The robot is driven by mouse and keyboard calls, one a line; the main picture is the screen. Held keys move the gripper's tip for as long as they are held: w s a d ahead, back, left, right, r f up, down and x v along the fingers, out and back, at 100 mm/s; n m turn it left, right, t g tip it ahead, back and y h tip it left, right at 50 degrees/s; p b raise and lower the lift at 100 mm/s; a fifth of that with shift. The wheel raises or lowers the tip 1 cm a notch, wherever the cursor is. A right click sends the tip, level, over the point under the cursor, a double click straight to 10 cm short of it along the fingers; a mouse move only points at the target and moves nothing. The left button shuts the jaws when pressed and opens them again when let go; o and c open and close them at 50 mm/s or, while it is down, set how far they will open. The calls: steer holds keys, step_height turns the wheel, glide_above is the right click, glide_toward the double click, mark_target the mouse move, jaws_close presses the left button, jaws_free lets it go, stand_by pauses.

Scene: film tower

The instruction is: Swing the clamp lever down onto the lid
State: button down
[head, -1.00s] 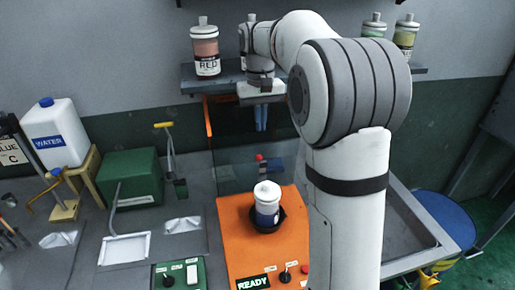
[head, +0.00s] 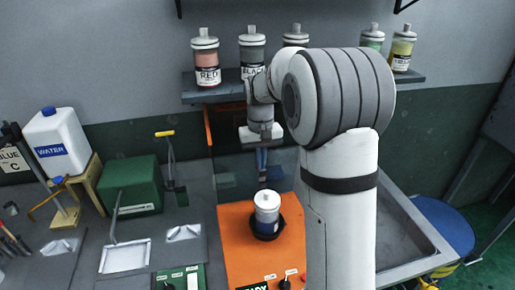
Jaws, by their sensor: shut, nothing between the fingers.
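The clamp lever is not clearly visible. The small red knob seen behind the jar earlier is hidden now, apparently by my gripper. I cannot tell whether the fingers touch it.
A shelf (head: 205,95) behind holds several labelled jars, including the red one (head: 207,65). A green box (head: 132,185), a yellow-handled lever (head: 165,134) and a water jug (head: 58,140) stand at left. A grey tray (head: 405,235) and a blue drum (head: 445,228) are at right.

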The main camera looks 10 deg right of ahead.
steer(key=shift+f, duration=0.25)
steer(key=shift+s+f+b, duration=0.1)
steer(key=shift+s+b, duration=0.05)
steer(key=shift+b, duration=0.55)
steer(key=shift+s+t, duration=0.1)
steer(key=shift+t, duration=0.3)
steer(key=shift+b, duration=0.35)
